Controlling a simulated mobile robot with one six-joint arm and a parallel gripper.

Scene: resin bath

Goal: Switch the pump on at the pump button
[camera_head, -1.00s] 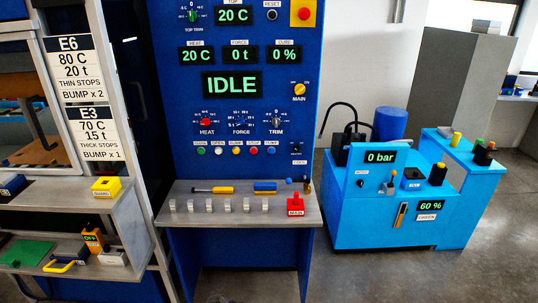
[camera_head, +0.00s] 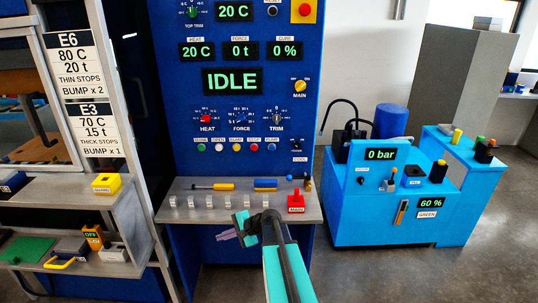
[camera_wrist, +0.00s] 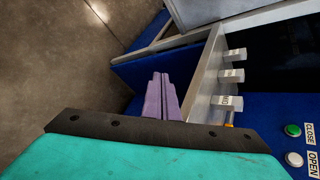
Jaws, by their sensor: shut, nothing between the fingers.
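The blue pump unit (camera_head: 350,222) stands on the floor at the right in the head view, with a display reading 0 bar (camera_head: 380,154). A small dark button (camera_head: 361,181) sits on its front face under a small label too small to read. I cannot tell for sure which control is the pump button. My gripper (camera_head: 226,236) is in front of the switch shelf, left of the pump unit and well apart from it. Its purple fingers (camera_wrist: 160,92) are shut and empty in the wrist view.
The blue press panel (camera_head: 235,130) reads IDLE. Close and open buttons (camera_wrist: 293,130) show in the wrist view. Floor is free between press and pump unit.

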